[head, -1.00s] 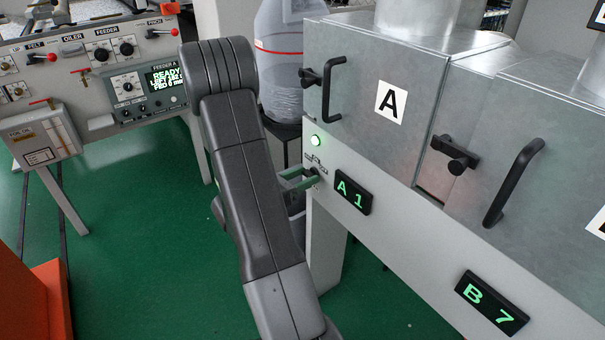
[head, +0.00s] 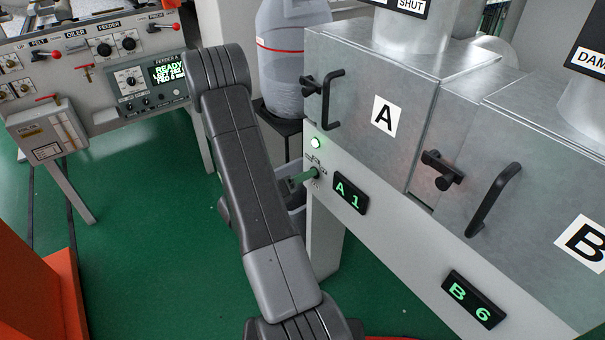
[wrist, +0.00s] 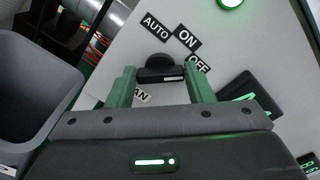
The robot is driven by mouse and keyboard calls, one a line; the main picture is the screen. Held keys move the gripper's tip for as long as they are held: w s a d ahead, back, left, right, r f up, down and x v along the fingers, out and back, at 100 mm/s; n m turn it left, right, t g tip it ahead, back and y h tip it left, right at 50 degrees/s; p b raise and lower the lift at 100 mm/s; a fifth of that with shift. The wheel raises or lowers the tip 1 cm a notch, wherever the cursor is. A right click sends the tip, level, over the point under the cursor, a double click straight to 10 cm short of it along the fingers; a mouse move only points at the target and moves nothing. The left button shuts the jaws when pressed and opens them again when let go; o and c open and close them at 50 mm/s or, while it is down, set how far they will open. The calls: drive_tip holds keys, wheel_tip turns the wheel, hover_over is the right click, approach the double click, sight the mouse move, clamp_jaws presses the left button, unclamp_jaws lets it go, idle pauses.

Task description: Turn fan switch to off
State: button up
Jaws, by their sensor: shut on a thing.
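The fan switch is a small black knob (wrist: 160,68) on the pale panel, with the labels AUTO, ON and OFF around its upper and right side. A label partly hidden by a finger reads "AN". My gripper (wrist: 160,78) has its green fingers on either side of the knob and is shut on it. Which label the knob points to is not clear. In the head view my gripper (head: 303,179) reaches the panel's left end, largely hidden behind my arm, and the knob (head: 315,173) is tiny there.
A lit green lamp (head: 316,143) sits above the switch. Metal boxes with black handles stand over displays A 1 (head: 350,194) and B 6 (head: 474,299). A grey bin (wrist: 40,85) is close left of my gripper. A feeder console (head: 95,75) stands far left. Green floor is open between.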

idle(0.4)
drive_tip(key=o, duration=1)
drive_tip(key=shift+a, duration=0.1)
drive_tip(key=v, duration=1.3)
drive_tip(key=shift+s+a, duration=0.25)
drive_tip(key=x, duration=1.4)
drive_tip(key=shift+s+a, duration=0.1)
drive_tip(key=shift+a, duration=0.05)
